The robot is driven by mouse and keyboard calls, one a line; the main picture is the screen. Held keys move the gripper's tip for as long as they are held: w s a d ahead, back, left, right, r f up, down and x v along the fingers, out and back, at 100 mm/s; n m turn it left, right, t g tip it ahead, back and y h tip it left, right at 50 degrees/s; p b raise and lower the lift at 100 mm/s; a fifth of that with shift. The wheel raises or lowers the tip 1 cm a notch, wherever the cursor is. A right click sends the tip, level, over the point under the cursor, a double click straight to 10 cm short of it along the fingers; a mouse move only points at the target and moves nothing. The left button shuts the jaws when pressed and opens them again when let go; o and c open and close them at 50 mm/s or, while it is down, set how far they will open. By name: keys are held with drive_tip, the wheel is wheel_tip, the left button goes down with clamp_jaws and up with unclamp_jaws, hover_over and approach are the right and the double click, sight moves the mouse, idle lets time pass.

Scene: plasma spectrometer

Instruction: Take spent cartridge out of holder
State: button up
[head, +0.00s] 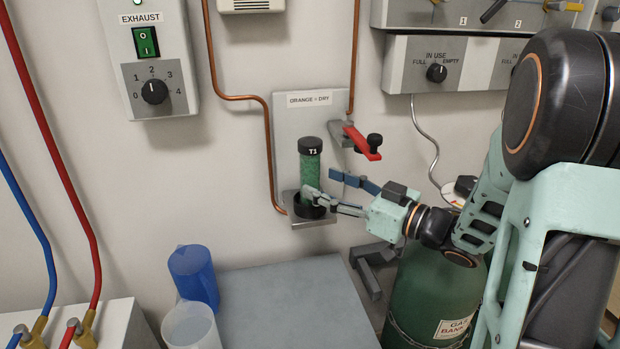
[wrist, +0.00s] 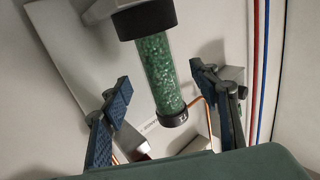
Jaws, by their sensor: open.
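The spent cartridge (head: 310,170) is a clear upright tube of green beads with a black cap marked T1. It stands in the cup of the holder (head: 314,222), against a grey plate labelled ORANGE = DRY. A clamp arm with a red handle (head: 360,142) sits to the right of the cap, apart from it. My gripper (head: 323,185) is at the cartridge's lower part, coming from the right. In the wrist view, the open fingers of my gripper (wrist: 161,76) lie on either side of the cartridge (wrist: 160,72), with gaps to it.
Copper pipes (head: 268,145) run beside the plate. A blue jug (head: 196,276) and a clear beaker (head: 190,328) stand below left, by a bare grey worktop (head: 285,305). A green gas cylinder (head: 425,285) stands under my arm. Control boxes hang on the wall above.

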sight(320, 179)
drive_tip(key=x, duration=0.4)
drive_tip(key=shift+w+a+r+b, duration=0.2)
drive_tip(key=shift+a+r+b, duration=0.1)
drive_tip(key=shift+b, duration=0.1)
clamp_jaws()
